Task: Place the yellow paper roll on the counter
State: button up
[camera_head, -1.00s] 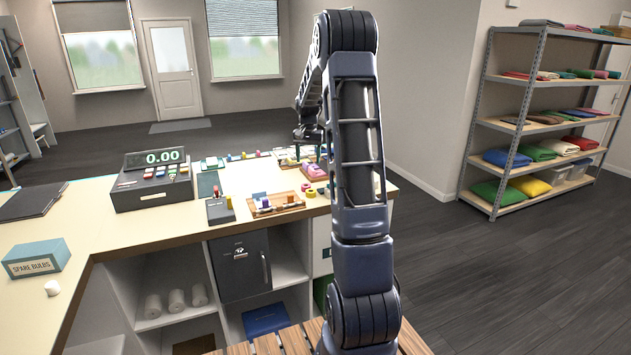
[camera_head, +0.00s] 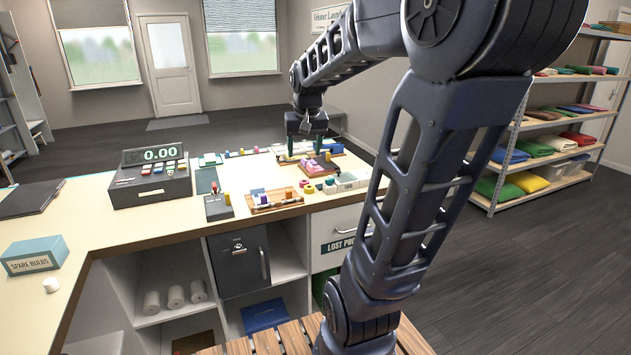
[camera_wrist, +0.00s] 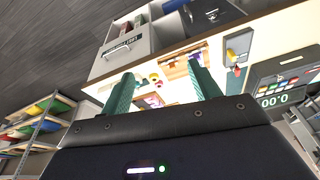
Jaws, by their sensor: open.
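A small yellow round piece (camera_head: 309,189), which looks like the yellow paper roll, sits on the counter (camera_head: 105,232) between the shallow wooden tray and the group of pink blocks. A yellow round piece also shows in the wrist view (camera_wrist: 153,78), between the fingers in the picture but farther off. My gripper (camera_head: 304,147) hangs above the counter's far right part, over the pink and purple blocks, with its green fingers apart. In the wrist view the fingers (camera_wrist: 163,72) are spread with nothing between them.
The wooden tray (camera_head: 275,208) holds small coloured pieces. Pink blocks (camera_head: 318,166) and a white divided box (camera_head: 346,183) crowd the right end. A cash register (camera_head: 151,180) and a spare bulbs box (camera_head: 34,256) stand left. The counter's near left is mostly bare.

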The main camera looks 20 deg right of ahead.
jog(key=s+a+f+n+t, duration=0.1)
jog(key=s+a+f+n, duration=0.1)
jog(key=s, duration=1.3)
jog(key=shift+a+f, duration=0.45)
jog(key=shift+f, duration=0.15)
